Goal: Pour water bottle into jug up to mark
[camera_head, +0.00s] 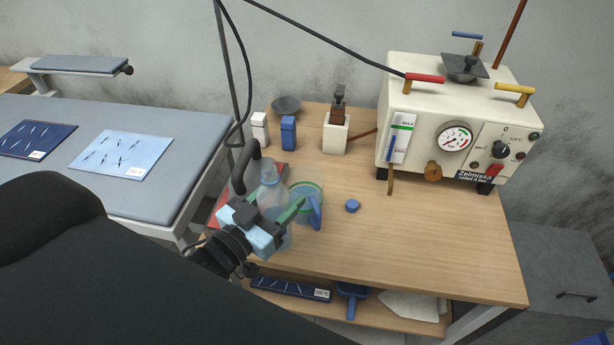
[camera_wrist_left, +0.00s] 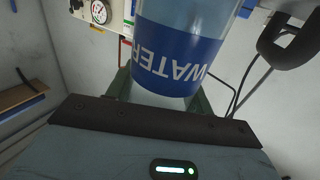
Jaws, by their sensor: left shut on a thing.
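My left gripper (camera_head: 274,211) is shut around the water bottle (camera_head: 269,183), a clear bottle that looks upright near the left edge of the wooden table. In the left wrist view the bottle (camera_wrist_left: 180,52) shows a blue label reading WATER between the fingers. The jug (camera_head: 315,211), clear with a green rim and a blue handle, stands just right of the bottle, partly behind a green finger. Its mark and any water level cannot be made out. A small blue cap (camera_head: 352,206) lies right of the jug. My right gripper is not in view.
A large cream machine (camera_head: 400,120) with a gauge and levers stands at the back right. A dark curved handle (camera_head: 246,160) rises close behind the bottle. White and blue containers (camera_head: 288,132) and a grinder (camera_head: 336,133) stand behind. The table's front right (camera_head: 430,245) is clear.

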